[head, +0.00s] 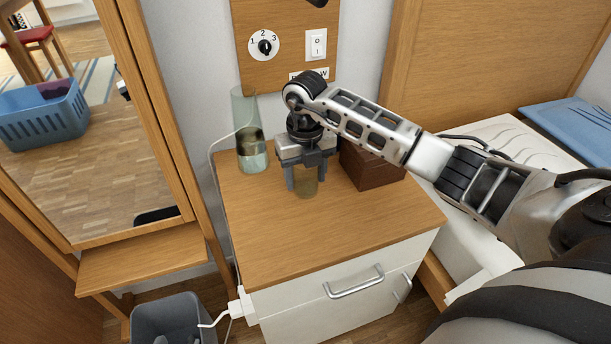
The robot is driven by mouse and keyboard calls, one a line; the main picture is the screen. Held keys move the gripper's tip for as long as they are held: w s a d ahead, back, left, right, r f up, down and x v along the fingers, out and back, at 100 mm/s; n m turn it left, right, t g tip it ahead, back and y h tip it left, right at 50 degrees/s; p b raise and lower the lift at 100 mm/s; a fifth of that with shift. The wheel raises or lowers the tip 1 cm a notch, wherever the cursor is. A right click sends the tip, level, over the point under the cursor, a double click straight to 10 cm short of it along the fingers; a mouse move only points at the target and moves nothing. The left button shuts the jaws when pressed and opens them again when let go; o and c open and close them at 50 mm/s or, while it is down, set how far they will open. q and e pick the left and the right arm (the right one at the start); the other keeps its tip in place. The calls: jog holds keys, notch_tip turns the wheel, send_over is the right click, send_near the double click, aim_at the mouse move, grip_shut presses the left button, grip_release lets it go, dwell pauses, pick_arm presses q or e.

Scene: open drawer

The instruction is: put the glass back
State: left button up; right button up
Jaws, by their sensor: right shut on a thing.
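A small see-through glass (306,187) stands on, or just above, the wooden top of the white cabinet (330,216); I cannot tell which. My right gripper (306,180) comes down over it from above and is shut on it, with a finger on each side. The gripper hides the glass's upper part. A taller greenish glass vessel (253,158) stands to the left, near the back edge and apart from the gripper. My left gripper is not in view.
A brown wooden box (373,170) stands close to the right of my gripper. The cabinet's front has a drawer handle (355,282), and the drawer looks shut. A wooden switch panel (283,45) is behind. The front of the cabinet top is clear. A grey bin (170,314) stands lower left.

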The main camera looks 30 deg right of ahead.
jog(key=o, duration=1.1)
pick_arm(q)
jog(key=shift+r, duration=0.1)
pick_arm(e)
jog(key=shift+r, duration=0.35)
pick_arm(q)
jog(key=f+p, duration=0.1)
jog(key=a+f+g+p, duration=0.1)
jog(key=p, duration=0.1)
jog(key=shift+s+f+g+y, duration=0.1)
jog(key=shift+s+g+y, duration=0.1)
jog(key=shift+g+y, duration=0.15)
pick_arm(e)
notch_tip(320, 180, up, 12)
jog(key=shift+f, duration=0.2)
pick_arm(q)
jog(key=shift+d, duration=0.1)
